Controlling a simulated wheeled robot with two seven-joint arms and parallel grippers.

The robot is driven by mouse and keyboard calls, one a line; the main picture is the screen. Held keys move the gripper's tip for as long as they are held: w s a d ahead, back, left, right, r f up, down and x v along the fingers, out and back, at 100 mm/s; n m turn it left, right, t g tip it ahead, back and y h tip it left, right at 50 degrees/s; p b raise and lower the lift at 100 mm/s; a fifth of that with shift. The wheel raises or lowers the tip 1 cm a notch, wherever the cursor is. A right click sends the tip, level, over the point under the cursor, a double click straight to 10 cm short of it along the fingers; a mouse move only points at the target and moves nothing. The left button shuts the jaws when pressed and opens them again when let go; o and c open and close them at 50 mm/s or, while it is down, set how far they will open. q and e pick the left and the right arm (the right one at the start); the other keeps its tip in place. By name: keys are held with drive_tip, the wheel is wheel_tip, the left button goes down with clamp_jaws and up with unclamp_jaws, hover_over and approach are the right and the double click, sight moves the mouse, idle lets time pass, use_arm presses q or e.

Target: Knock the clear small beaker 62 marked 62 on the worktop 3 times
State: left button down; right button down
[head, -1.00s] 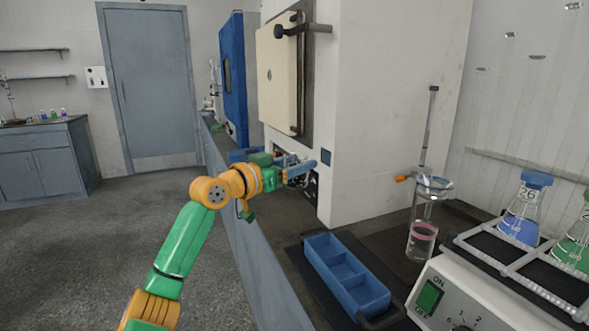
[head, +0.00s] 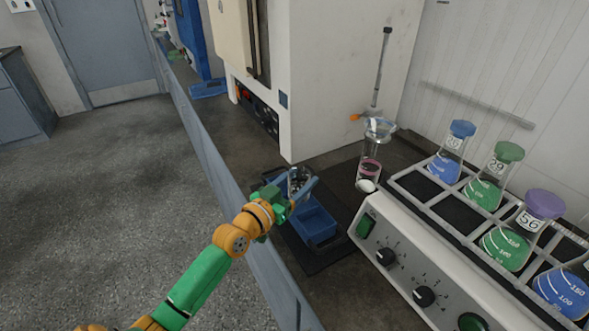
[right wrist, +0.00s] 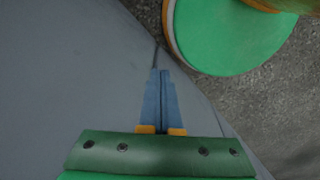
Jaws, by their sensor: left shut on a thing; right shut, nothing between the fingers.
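My left gripper (head: 306,190) is over the blue divided tray (head: 318,228) in the head view. It is shut on a small clear, glassy thing (head: 296,177), which looks like the small beaker. The fingers partly hide it, and no 62 mark can be read. The dark worktop (head: 335,172) lies below and around the tray; I cannot tell how far the held thing is above it. My right gripper (right wrist: 160,78) shows in the right wrist view, shut and empty, in front of a plain grey surface.
A white device (head: 425,262) with knobs holds several stoppered flasks at the right. A tall clear vessel (head: 369,169) with a pink band and a funnel stands behind it. A large white cabinet (head: 325,75) stands at the back. Open floor lies to the left.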

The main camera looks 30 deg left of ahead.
use_arm(q)
drive_tip(key=shift+f+b, duration=0.55)
drive_tip(key=shift+f, duration=0.35)
